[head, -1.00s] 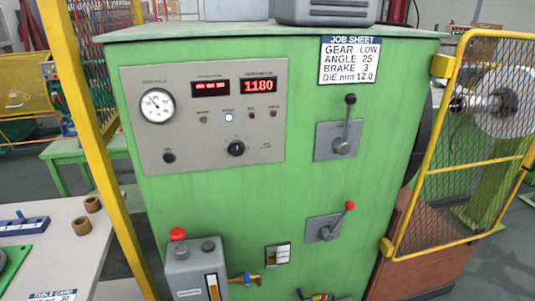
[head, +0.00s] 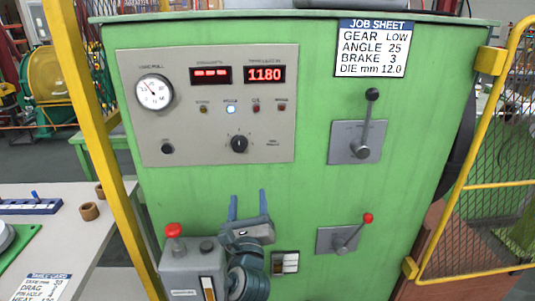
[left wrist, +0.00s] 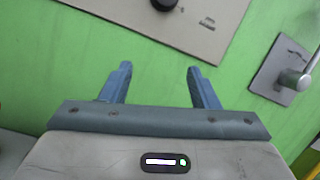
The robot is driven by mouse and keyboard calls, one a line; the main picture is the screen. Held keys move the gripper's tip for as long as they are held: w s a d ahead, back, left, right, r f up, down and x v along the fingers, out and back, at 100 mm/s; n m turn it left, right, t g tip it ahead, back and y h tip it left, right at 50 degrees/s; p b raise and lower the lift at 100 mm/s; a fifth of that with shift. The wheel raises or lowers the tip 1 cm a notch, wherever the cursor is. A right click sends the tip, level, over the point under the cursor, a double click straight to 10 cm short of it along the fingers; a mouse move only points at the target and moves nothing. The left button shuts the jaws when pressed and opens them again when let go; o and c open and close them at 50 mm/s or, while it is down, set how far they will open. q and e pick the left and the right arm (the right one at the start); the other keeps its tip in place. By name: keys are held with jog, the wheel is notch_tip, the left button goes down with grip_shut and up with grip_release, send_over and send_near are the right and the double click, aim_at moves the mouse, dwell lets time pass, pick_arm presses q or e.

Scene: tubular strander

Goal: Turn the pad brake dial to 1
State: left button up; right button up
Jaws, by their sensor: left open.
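A black rotary dial (head: 239,144) with a small pointer mark sits low on the grey panel (head: 275,120) of the green cabinet. Its scale and lettering are too small to read, so I cannot tell its setting or confirm its label. My left gripper (head: 247,195) is open and empty below the panel, fingers pointing up, apart from the dial. In the left wrist view the gripper (left wrist: 158,70) shows two spread blue fingers. The dial (left wrist: 165,3) is cut off at the top edge there, beyond the fingertips. My right gripper is not in view.
The panel has a gauge (head: 154,92) and a red 1180 display (head: 264,74). A job sheet (head: 375,48) reads BRAKE 3. Two levers (head: 362,150) (head: 340,238) are on the right. A grey box with a red button (head: 174,230) and a yellow post (head: 95,120) stand left.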

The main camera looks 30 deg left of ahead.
pick_arm(q)
jog(key=y, duration=0.2)
send_near(239, 147)
jog(key=v, duration=0.2)
jog(key=shift+m, duration=0.3)
jog(key=p+x, duration=0.2)
jog(key=x, duration=0.8)
jog(key=shift+p, duration=0.35)
jog(key=shift+w+a+r, duration=0.1)
jog(key=shift+w+a, duration=0.05)
jog(key=shift+w, duration=0.1)
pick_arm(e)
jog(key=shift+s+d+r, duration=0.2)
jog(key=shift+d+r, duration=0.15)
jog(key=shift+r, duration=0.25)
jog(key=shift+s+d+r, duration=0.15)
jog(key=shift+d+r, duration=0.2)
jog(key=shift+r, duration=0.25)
pick_arm(q)
jog(key=c, duration=1)
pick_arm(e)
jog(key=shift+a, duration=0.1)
